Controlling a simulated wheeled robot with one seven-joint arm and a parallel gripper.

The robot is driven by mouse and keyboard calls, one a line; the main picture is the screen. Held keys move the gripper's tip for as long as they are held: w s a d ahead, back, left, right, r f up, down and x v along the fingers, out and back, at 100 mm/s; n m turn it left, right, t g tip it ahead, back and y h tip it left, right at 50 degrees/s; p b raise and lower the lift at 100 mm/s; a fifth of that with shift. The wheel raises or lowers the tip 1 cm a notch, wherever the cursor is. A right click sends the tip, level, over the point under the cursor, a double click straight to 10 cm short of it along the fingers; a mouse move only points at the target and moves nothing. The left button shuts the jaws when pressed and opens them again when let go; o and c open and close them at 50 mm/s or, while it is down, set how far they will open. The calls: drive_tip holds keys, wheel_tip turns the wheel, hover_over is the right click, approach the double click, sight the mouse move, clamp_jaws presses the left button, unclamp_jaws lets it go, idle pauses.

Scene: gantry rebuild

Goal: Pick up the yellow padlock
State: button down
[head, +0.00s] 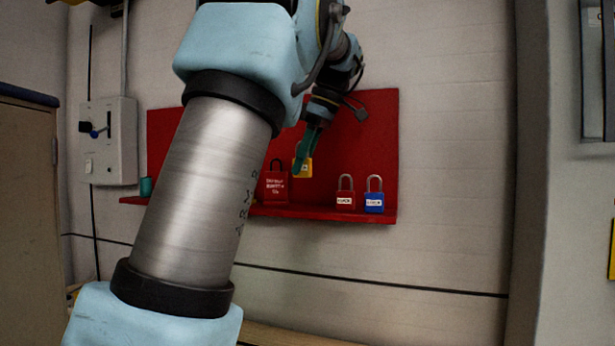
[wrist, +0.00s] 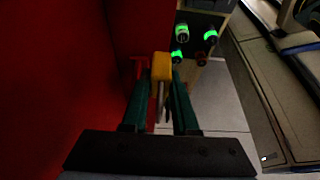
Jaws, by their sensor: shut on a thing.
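The yellow padlock (head: 304,170) hangs at the tip of my gripper (head: 308,148) in the head view, in front of the red back panel and above the shelf. A green finger partly covers it. In the wrist view the yellow padlock body (wrist: 161,66) shows just beyond the fingertips, with its grey shackle between them. My gripper (wrist: 159,90) has green fingers and is shut on the padlock.
A grey switch box (head: 119,150) is on the wall at left. My arm hides part of the shelf.

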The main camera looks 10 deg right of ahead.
drive_tip(key=s+a+b, duration=0.3)
drive_tip(key=s, duration=0.4)
drive_tip(key=s+a+b, duration=0.3)
drive_tip(key=s+a, duration=0.1)
drive_tip(key=s, duration=0.3)
drive_tip(key=shift+d+f, duration=0.1)
